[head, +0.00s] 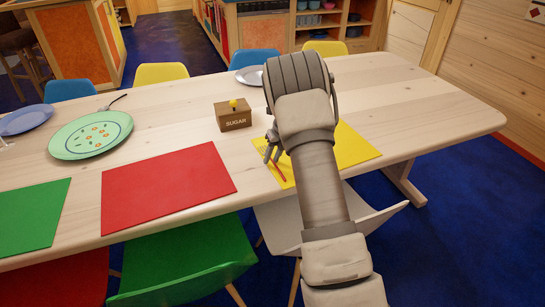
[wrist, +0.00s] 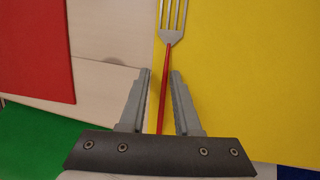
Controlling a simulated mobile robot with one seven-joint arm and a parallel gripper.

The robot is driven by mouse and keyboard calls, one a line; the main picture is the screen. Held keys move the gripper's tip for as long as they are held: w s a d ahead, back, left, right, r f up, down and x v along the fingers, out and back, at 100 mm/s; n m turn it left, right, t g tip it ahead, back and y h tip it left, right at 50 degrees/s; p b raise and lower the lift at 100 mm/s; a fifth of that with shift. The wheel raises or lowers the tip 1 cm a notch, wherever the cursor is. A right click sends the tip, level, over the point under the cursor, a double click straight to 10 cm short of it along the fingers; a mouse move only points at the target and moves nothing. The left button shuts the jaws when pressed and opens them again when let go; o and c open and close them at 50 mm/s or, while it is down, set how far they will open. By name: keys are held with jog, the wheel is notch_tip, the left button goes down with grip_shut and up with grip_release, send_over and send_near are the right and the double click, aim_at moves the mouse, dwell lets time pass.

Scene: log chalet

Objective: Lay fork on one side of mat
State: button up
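A fork with a red handle (wrist: 165,88) and metal tines lies along the left edge of the yellow mat (wrist: 240,70), over the mat just inside that edge. In the head view, part of the red handle (head: 280,172) shows on the yellow mat (head: 352,147). My gripper (head: 270,153) is low over the mat's left edge. In the wrist view, the open fingers (wrist: 160,72) stand on either side of the handle, with a gap at the left finger. The right finger is close to the handle; contact cannot be told.
A red mat (head: 165,188) and a green mat (head: 30,215) lie to the left. Chairs surround the table.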

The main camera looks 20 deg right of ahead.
jog(key=shift+o, duration=0.2)
jog(key=s+a+r+n+p, duration=0.1)
jog(key=s+r+n, duration=0.35)
jog(key=r, duration=0.65)
jog(key=s+a+r+n+p, duration=0.1)
jog(key=s+a+r+n, duration=0.3)
jog(key=r, duration=0.7)
jog(key=s+a+r+n+t, duration=0.1)
jog(key=s+a+r+n, duration=0.3)
jog(key=s+r+n, duration=0.45)
jog(key=s+a+n+t+h, duration=0.1)
jog(key=s+a+n, duration=0.1)
jog(key=s+n, duration=0.7)
jog(key=s+a+f+n+h, duration=0.1)
jog(key=s+n, duration=0.8)
jog(key=s, duration=0.3)
jog(key=shift+a+t, duration=0.35)
jog(key=shift+t, duration=0.05)
